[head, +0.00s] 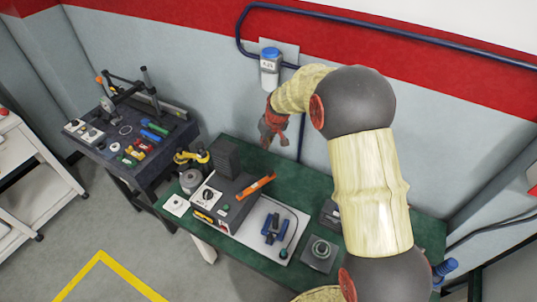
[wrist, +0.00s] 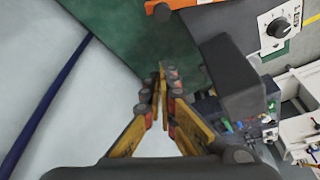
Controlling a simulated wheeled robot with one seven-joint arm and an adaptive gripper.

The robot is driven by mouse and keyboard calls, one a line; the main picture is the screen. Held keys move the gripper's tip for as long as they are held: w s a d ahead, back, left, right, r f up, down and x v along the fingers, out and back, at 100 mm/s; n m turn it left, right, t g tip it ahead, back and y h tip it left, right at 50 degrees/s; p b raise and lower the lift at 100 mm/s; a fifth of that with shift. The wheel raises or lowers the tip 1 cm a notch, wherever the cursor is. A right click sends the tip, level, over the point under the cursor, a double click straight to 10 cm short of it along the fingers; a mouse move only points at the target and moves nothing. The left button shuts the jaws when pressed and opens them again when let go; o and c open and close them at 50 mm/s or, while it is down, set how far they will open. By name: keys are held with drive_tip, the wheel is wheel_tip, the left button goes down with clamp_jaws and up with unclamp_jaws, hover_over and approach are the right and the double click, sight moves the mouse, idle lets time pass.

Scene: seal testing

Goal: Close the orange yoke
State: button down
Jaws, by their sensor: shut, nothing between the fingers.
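The orange yoke (head: 257,187) is a bar at the right edge of a dark grey tester box (head: 227,199), and it slants up to the right. In the wrist view, part of the orange yoke (wrist: 168,5) shows at the top edge, cut off by the frame. My gripper (head: 268,132) is shut and empty, in front of the wall and above the back of the green bench. Its fingertips (wrist: 163,78) meet in the wrist view. It is clear of the yoke, which lies lower and nearer the camera.
The green bench (head: 245,153) carries the tester, a dark finned block (head: 226,158), a pale plate with a blue fixture (head: 273,228), and a grey block (head: 320,254). A blue-capped wall unit (head: 270,68) and blue pipe are behind my gripper. A dark tool table (head: 135,130) stands left.

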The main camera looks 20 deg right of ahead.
wheel_tip(320, 180, down, 10)
drive_tip(key=shift+s+p, duration=0.25)
drive_tip(key=shift+p, duration=0.15)
idle(0.4)
drive_tip(key=shift+d, duration=0.1)
